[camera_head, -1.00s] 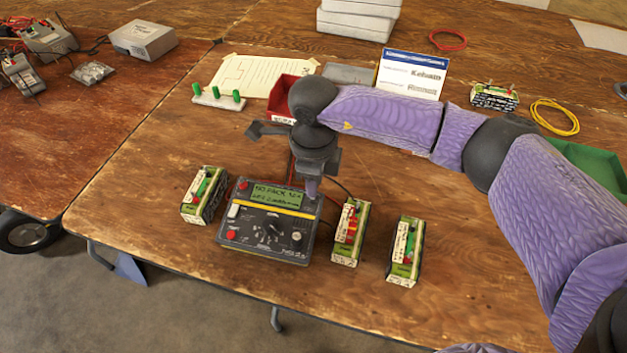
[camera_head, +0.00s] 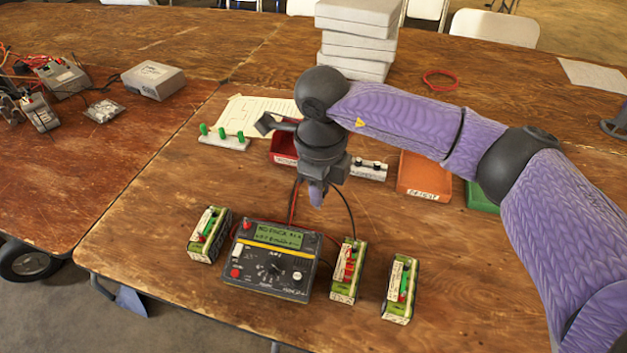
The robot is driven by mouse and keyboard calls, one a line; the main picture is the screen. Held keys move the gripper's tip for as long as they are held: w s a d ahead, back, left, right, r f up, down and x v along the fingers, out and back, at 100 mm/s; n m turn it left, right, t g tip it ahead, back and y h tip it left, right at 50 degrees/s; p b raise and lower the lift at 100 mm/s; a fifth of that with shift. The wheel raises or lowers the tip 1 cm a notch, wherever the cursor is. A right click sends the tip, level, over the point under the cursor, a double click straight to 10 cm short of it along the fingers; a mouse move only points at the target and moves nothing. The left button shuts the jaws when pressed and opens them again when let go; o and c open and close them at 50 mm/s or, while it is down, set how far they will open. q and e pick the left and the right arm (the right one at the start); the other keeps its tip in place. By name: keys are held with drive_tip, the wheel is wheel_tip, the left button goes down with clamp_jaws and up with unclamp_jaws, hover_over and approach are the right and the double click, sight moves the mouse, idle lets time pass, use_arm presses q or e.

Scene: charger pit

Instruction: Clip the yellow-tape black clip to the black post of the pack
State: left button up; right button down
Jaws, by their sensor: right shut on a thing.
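My right gripper (camera_head: 318,196) hangs fingers-down above and behind the charger (camera_head: 270,262), shut, above the table. A black lead (camera_head: 347,198) curves from the gripper down towards the middle pack. The clip in its fingers is mostly hidden and I cannot make out yellow tape. My left gripper is out of view.
Behind the gripper are a red bin (camera_head: 283,150), an orange bin (camera_head: 423,178), a green bin (camera_head: 481,199) and a rack with green posts (camera_head: 222,141). White boxes (camera_head: 355,42) are stacked at the back. Table right of the packs is clear.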

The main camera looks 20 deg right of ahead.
drive_tip(key=s+d+f+m+p, duration=0.3)
drive_tip(key=d+m+p, duration=0.2)
drive_tip(key=m, duration=1)
drive_tip(key=shift+s+d+f+m+p, duration=0.25)
drive_tip(key=shift+d+f+m+p, duration=0.05)
drive_tip(key=shift+d, duration=0.25)
